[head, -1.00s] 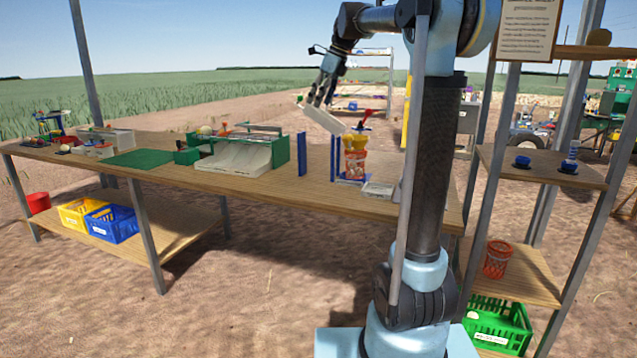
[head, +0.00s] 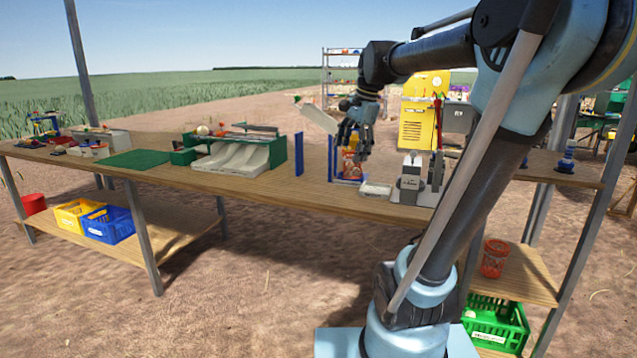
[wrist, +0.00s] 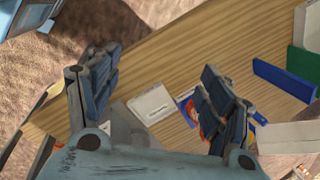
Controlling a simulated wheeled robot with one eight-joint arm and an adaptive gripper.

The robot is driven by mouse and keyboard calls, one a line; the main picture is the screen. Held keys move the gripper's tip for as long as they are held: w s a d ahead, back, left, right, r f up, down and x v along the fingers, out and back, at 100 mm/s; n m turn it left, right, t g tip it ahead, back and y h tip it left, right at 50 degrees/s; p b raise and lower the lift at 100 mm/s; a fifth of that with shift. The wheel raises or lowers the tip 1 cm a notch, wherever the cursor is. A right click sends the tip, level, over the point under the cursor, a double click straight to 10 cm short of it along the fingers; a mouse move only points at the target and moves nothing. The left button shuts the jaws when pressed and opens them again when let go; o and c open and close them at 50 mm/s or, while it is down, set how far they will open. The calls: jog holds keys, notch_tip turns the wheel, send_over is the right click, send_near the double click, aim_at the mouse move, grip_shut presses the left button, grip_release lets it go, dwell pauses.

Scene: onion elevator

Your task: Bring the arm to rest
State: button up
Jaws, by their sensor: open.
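My gripper (head: 356,132) is open and empty in the head view, raised above the right part of the long wooden table (head: 240,185). It points downward in front of the orange-red net bag (head: 350,165), which stands between blue upright plates and is partly hidden by the fingers. A white flat box (wrist: 152,104) lies on the table under the gap. My arm reaches up from the base and bends over toward the table.
A grey-white device (head: 410,182) stands at the table's right end. A green-framed white tray (head: 235,157) and a green mat (head: 133,159) lie further left. A wooden shelf stand (head: 515,275) with a red basket (head: 495,258) is at the right. A blue crate (head: 108,224) sits on the lower shelf.

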jog(key=s+d+f+n, duration=0.3)
jog(key=s+f+n, duration=0.1)
jog(key=s+f, duration=0.3)
jog(key=s+d+f+n+h, duration=0.1)
jog(key=s+d+f+n, duration=0.2)
jog(key=s+f, duration=0.4)
jog(key=s+d+f+n+h, duration=0.1)
jog(key=s+d+f+n, duration=0.2)
jog(key=f, duration=0.8)
jog(key=s+n, duration=0.2)
jog(key=s, duration=0.2)
jog(key=shift+s+f, duration=0.2)
jog(key=shift+s, duration=0.1)
